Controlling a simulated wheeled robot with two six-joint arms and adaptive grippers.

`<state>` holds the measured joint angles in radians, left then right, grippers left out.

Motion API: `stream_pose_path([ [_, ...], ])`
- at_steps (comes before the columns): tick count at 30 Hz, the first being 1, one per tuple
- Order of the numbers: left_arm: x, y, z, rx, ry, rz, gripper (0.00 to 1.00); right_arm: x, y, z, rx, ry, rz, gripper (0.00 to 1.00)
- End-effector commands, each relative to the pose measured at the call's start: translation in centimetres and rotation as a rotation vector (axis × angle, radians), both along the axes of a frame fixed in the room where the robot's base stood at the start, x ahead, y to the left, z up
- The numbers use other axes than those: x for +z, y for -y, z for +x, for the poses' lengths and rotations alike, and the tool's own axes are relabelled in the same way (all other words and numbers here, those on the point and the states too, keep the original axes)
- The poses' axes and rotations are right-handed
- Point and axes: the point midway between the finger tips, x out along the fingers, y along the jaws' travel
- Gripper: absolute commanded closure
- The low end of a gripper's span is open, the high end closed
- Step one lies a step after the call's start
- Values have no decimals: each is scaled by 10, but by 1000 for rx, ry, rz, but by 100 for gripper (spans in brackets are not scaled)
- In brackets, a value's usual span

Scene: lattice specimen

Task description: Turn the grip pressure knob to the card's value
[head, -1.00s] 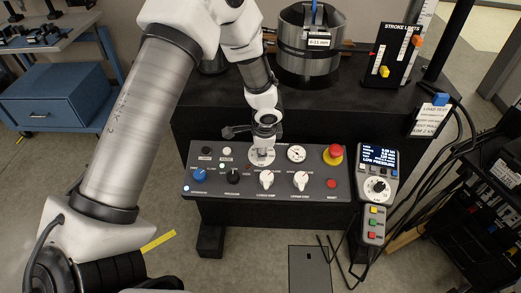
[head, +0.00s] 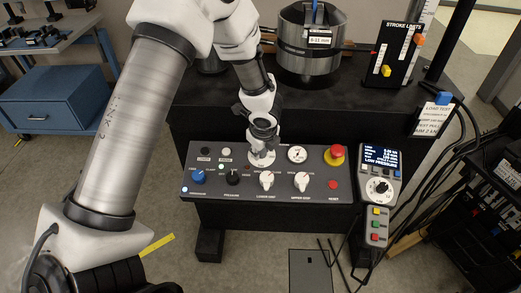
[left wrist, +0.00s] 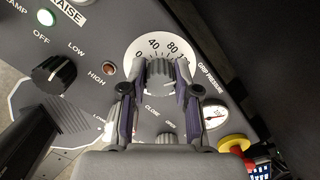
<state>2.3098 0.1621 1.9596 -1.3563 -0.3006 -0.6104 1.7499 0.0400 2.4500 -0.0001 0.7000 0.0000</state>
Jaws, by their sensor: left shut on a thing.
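The grip pressure knob (left wrist: 160,76) is a dark knob on a round white dial (left wrist: 139,50) marked 0, 40, 80 and a partly hidden higher number. My left gripper (head: 262,151) reaches down onto this dial on the control panel (head: 215,212). In the left wrist view my left gripper (left wrist: 160,88) has one finger on each side of the knob, shut on it. The fingers hide part of the scale, and I cannot read the knob's pointer. A white card (head: 431,119) with a blue clip hangs at the right; its lower lines are too small to read surely. My right gripper is not in view.
A red emergency button (head: 334,154) and a gauge (head: 297,154) sit right of the dial. A pendant screen (head: 381,157) reads LOW PRESSURE. Cables hang at the right.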

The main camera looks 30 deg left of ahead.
Motion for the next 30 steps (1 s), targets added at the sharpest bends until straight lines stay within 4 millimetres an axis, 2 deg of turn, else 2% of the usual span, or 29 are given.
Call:
stream_pose_path([
  [6, -3, 1, -2, -152, -26, 32, 100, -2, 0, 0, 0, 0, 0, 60],
  [13, -3, 1, -2, -252, -42, 55, 100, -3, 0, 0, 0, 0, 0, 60],
  [30, -3, 1, -3, -292, -48, 63, 100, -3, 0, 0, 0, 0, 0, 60],
])
